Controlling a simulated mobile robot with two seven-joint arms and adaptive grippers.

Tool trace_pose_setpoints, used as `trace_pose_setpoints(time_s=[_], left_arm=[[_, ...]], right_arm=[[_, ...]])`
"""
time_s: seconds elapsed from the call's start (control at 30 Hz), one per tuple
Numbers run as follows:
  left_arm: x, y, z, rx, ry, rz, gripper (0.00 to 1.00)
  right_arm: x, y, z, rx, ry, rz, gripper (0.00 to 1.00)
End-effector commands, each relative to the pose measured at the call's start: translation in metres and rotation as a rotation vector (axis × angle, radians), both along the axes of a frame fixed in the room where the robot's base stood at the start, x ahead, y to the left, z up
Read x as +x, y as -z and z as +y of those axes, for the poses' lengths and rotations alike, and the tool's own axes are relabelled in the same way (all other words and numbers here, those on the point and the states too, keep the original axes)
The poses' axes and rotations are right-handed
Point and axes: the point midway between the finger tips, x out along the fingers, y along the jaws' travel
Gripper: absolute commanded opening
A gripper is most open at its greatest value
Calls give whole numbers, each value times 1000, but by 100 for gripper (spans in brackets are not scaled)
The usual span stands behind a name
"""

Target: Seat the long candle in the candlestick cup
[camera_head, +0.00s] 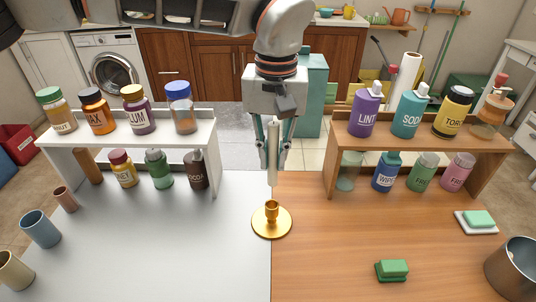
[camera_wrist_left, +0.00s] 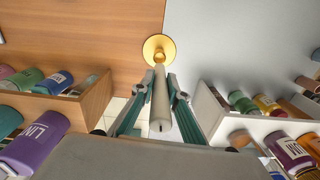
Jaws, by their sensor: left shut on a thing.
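The long candle (camera_head: 273,152) is off-white and hangs upright in my left gripper (camera_head: 274,168), which is shut on it. The gold candlestick (camera_head: 271,222), a round dish with a small central cup (camera_head: 271,207), stands on the table over the seam between its white and wooden halves. In the head view the candle's lower end shows just above the cup, with a small gap. The wrist view shows the candle (camera_wrist_left: 160,105) between the fingers, its far end overlapping the candlestick's (camera_wrist_left: 158,42) near edge. The cup's opening is hard to see there. My right gripper is not in view.
A white shelf (camera_head: 208,160) with bottles stands left, and a wooden shelf (camera_head: 333,165) with bottles stands right; my left gripper is between them. A green sponge (camera_head: 392,268) and a metal pot (camera_head: 514,268) are at right, cups (camera_head: 40,229) at left. The tabletop around the candlestick is clear.

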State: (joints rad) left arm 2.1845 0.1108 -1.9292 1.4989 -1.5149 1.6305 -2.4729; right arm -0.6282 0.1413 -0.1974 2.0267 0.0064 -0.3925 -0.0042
Motion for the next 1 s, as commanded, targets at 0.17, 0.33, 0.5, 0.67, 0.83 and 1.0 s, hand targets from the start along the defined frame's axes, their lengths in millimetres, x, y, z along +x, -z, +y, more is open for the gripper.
trace_pose_setpoints(time_s=[0.17, 0.33, 0.5, 0.67, 0.83, 1.0], left_arm=[[0, 0, 0, 0, 0, -1, 0], [0, -3, 1, 0, -1, -2, 0], [0, 6, 1, -1, 0, 0, 0], [0, 21, 1, -1, 0, 2, 0], [0, 36, 1, -1, 1, 3, 0], [0, 50, 1, -1, 0, 1, 0]], right_arm=[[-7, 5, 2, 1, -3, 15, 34], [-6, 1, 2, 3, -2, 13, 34], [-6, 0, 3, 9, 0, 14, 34], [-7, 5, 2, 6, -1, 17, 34], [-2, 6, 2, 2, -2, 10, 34], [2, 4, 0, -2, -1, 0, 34]])
